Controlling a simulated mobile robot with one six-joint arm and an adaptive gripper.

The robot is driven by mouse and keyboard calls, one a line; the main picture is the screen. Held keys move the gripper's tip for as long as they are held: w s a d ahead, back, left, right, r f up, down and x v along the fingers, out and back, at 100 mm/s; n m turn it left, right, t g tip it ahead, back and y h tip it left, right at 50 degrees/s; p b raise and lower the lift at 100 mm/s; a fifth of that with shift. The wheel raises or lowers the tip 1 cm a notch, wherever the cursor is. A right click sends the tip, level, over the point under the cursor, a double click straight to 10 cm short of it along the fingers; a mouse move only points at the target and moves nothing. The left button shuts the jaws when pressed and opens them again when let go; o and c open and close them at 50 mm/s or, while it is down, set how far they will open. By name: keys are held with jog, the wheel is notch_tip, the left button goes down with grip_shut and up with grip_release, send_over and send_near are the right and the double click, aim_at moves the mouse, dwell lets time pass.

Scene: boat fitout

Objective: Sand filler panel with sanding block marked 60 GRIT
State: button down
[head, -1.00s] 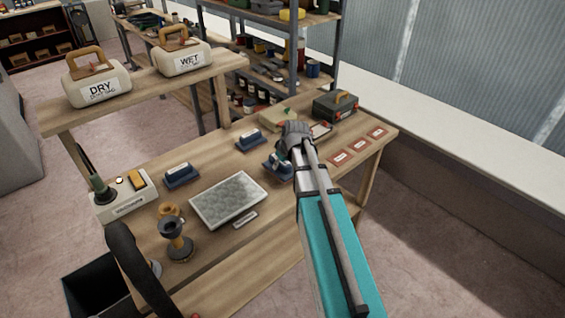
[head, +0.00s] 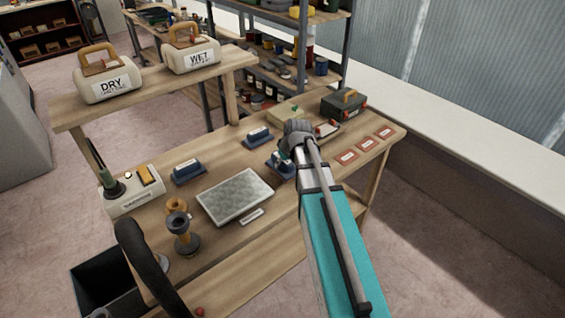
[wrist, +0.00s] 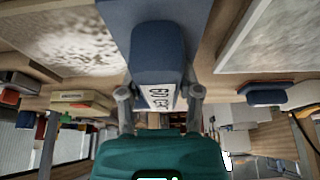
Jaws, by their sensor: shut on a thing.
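The filler panel (head: 235,195) is a grey, mottled rectangle lying flat mid-bench; its pale surface shows at upper right in the wrist view (wrist: 275,45). My gripper (wrist: 160,97) is shut on a blue sanding block (wrist: 158,55), one finger on each side of it. The block's white label reads about "60 GRIT", tilted in the picture. In the head view my gripper (head: 286,156) and the block (head: 275,165) are at the right of the panel, partly hidden by my arm. I cannot tell whether the block touches the bench or its holder.
Two other blue blocks stand behind the panel (head: 257,136) and at its left (head: 188,171). Containers marked DRY (head: 107,80) and WET (head: 194,55) sit on the raised shelf. A toolbox (head: 343,103) and red cards (head: 366,146) lie at right.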

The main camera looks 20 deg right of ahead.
jog(key=shift+r+p, duration=2.25)
jog(key=shift+r, duration=0.25)
jog(key=shift+r+p, duration=1.5)
jog(key=shift+r, duration=0.05)
